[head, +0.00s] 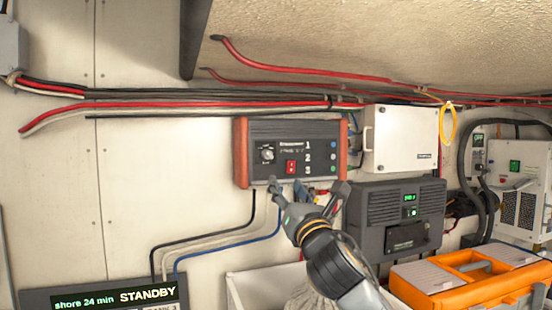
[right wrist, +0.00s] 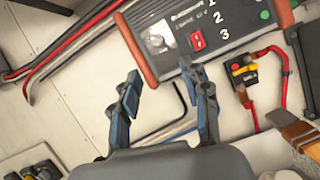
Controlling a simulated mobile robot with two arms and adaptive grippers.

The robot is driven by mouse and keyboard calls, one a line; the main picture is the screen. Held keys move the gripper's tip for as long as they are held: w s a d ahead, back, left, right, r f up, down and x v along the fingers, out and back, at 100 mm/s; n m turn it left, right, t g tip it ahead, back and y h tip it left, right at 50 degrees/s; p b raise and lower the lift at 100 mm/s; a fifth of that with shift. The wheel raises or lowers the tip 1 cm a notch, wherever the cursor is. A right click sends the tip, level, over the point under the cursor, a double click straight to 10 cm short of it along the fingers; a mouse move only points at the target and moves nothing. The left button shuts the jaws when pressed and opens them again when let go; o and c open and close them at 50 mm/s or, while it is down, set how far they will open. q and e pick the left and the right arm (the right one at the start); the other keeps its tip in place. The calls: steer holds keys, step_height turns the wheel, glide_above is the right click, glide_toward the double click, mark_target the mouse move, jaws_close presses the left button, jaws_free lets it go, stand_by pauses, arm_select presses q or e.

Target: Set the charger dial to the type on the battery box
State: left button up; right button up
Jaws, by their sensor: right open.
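The charger (head: 318,135) is a dark grey unit with orange-red side edges, mounted on the wall. Its dial (head: 267,155) is a small pale round knob at the left of the face, and its pointer setting is too small to read. The dial also shows in the right wrist view (right wrist: 157,41). My right gripper (head: 308,193) is open and empty, just below the charger's lower edge and apart from the dial. Its two fingers (right wrist: 168,88) point towards the charger. I cannot pick out a battery box or a type label. My left gripper is out of view.
A red rocker switch (head: 291,167) sits right of the dial, with numbers 1, 2, 3 beside it. A white box (head: 403,140) and dark unit (head: 398,205) are to the right. An orange toolbox (head: 480,275) stands lower right. A display (head: 105,297) reads "STANDBY".

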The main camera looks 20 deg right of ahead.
mark_target(270, 158)
steer(key=p+x, duration=0.5)
steer(key=x, duration=0.6)
steer(key=shift+s+r, duration=0.15)
steer(key=shift+r, duration=0.05)
steer(key=shift+w+a+r+p, duration=0.2)
steer(key=shift+w+r+p, duration=0.1)
steer(key=shift+w+p, duration=0.25)
steer(key=shift+w+d+f, duration=0.1)
steer(key=shift+w, duration=0.35)
steer(key=shift+s, duration=0.1)
jaws_close()
